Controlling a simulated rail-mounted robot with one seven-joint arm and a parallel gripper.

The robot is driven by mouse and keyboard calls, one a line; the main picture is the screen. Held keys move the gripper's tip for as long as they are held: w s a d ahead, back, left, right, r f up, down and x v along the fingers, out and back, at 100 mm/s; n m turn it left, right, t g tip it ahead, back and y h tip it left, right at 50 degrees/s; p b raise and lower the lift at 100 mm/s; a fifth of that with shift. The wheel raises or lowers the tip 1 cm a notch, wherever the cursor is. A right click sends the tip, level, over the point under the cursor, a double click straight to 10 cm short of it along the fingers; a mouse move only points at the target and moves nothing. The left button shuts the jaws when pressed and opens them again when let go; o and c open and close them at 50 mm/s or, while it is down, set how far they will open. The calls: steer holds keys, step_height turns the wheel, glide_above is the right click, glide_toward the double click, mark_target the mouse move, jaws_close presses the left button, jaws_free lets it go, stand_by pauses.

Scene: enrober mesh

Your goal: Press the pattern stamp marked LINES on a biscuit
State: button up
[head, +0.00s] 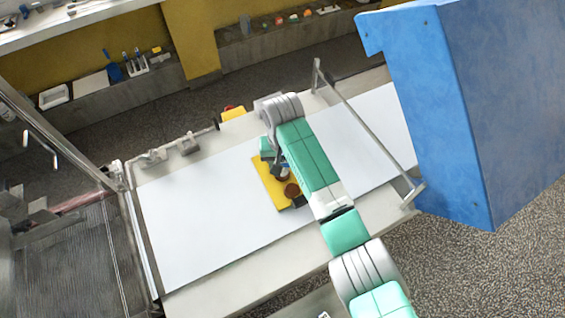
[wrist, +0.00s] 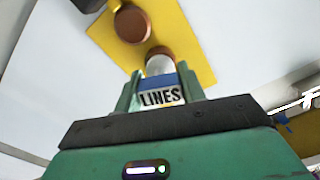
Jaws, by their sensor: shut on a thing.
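My gripper (wrist: 160,82) is shut on the LINES stamp (wrist: 161,97), which shows a white label, a blue band and a silvery round end. A yellow board (wrist: 185,30) lies beyond it with round brown biscuits. One biscuit (wrist: 131,23) is in clear view. Another biscuit (wrist: 158,51) is partly hidden behind the stamp's silvery end; I cannot tell whether they touch. In the head view the yellow board (head: 268,187) lies on the white belt, with a brown biscuit (head: 291,189) near its right edge. My arm covers part of the board and most of the gripper there.
The white belt (head: 200,220) is bare to the left of the board. A metal rail (head: 370,135) crosses the belt on the right, before a large blue housing (head: 430,120). A dark mesh conveyor (head: 70,260) is at the left. A dark block (head: 299,201) sits by the board.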

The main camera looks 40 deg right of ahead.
steer(key=shift+f, duration=0.6)
stand_by(2.3)
step_height(320, 180, up, 7)
steer(key=p, duration=0.7)
steer(key=shift+r+p, duration=0.15)
steer(key=shift+p, duration=0.25)
